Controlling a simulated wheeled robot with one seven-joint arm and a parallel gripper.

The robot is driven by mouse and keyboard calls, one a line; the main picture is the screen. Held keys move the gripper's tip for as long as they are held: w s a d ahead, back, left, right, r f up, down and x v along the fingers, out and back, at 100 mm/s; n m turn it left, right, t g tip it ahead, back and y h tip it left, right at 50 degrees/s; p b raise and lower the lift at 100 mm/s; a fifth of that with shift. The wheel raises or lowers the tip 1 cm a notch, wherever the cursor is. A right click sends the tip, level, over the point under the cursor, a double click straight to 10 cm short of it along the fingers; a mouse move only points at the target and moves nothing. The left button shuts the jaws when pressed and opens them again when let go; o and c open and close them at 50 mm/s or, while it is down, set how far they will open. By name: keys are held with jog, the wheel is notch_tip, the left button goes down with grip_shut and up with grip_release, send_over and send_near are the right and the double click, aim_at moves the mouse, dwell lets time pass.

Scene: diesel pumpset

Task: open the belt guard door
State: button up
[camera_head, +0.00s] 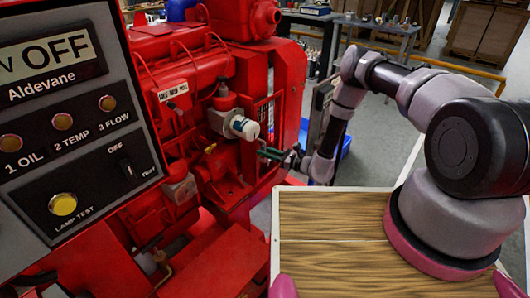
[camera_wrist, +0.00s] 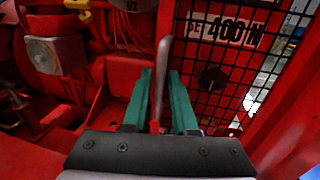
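The belt guard door (camera_wrist: 225,75) is a black wire mesh panel in a red frame, with a partly hidden white sign reading "400". In the head view the red guard (camera_head: 262,116) is at the right end of the red engine and looks closed. A slim, upright handle (camera_wrist: 164,48), grey at the top, stands along the door's left side. My gripper (camera_wrist: 161,75) has two green fingers, one on each side of the handle. I cannot tell whether they press on it. In the head view my gripper (camera_head: 272,153) is at the guard, its fingertips small.
A control panel (camera_head: 75,105) with an "OFF" display fills the left of the head view. Red engine parts (camera_head: 190,90) stand close beside my gripper. A yellow rail (camera_head: 440,65) and a workbench (camera_head: 375,25) are farther back. Grey floor shows to the right of the pumpset.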

jog(key=shift+a, duration=0.1)
grip_shut()
dwell(1.4)
